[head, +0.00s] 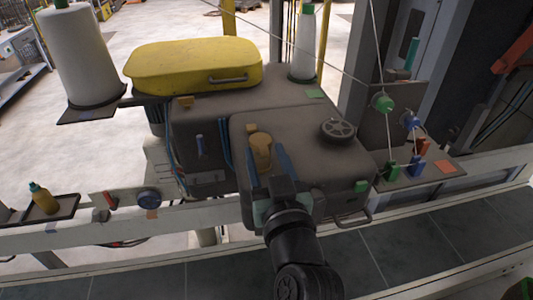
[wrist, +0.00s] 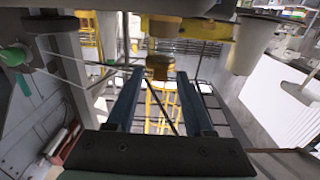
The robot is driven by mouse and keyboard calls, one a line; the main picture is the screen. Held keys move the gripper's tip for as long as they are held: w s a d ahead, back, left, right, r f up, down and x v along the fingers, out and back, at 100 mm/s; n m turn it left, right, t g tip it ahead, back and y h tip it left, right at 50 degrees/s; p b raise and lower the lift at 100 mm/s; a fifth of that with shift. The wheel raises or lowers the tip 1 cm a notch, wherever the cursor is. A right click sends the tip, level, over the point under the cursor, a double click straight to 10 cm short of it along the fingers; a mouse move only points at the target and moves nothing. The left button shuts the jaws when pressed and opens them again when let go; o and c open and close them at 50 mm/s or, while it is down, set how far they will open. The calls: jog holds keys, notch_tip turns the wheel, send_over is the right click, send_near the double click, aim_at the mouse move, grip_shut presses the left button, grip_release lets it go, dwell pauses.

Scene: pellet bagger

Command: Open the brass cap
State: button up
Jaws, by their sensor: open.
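The brass cap (head: 259,139) stands on the front part of the grey machine, left of a black handwheel. My gripper (head: 267,152) is open, its two blue fingers pointing at the cap, one toward each side. In the wrist view the brass cap (wrist: 158,66) shows at the far end of the fingers, in line with the gap between the fingertips (wrist: 159,76). Whether a finger touches it I cannot tell. The gap between the fingers is otherwise empty.
The black handwheel (head: 338,130) sits right of the cap on the grey machine (head: 300,180). A yellow lidded box (head: 195,65) lies behind, between white spools (head: 80,55). Thin cords run past green and blue knobs (head: 382,102) at right. A pale rail (head: 200,240) crosses in front.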

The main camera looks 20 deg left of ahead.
grip_shut()
dwell(1.4)
